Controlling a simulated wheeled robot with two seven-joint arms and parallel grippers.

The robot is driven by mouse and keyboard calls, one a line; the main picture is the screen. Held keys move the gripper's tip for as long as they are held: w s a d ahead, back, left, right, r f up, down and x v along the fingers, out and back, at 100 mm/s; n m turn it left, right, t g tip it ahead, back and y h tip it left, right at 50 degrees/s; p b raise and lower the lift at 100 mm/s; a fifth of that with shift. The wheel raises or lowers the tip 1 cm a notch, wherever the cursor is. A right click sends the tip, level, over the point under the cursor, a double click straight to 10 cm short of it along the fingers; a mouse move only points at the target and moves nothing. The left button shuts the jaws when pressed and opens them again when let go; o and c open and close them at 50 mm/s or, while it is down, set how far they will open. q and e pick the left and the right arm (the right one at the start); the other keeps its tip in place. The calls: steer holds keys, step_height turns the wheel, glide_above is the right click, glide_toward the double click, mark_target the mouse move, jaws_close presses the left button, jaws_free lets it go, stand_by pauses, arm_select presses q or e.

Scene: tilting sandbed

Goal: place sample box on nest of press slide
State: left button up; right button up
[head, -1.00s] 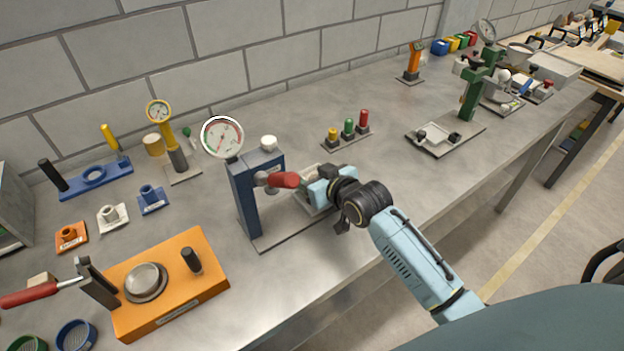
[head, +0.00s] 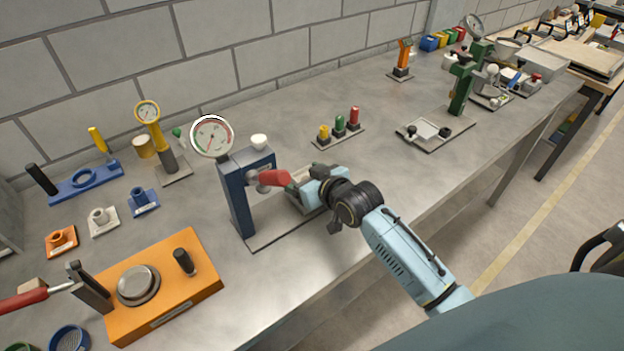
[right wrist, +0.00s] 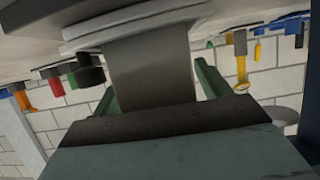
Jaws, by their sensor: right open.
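A blue-grey press (head: 238,195) with a round dial and a red handle (head: 273,178) stands on a flat base plate (head: 275,236). Its pale slide or nest (head: 303,199) lies to the right of the column, partly hidden by my right gripper. My right gripper (head: 304,190) is at that slide, right beside the red handle. In the right wrist view its two green fingers (right wrist: 158,90) are apart, with a grey block (right wrist: 150,70) between them; I cannot tell whether they touch it. I cannot single out the sample box for sure. My left gripper is not in view.
An orange fixture (head: 165,285) with a red lever sits at the front left. Yellow, green and red buttons (head: 339,131) stand behind my gripper.

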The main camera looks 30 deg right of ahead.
steer(key=p+v, duration=0.1)
steer(key=v, duration=1.1)
steer(key=shift+f, duration=0.1)
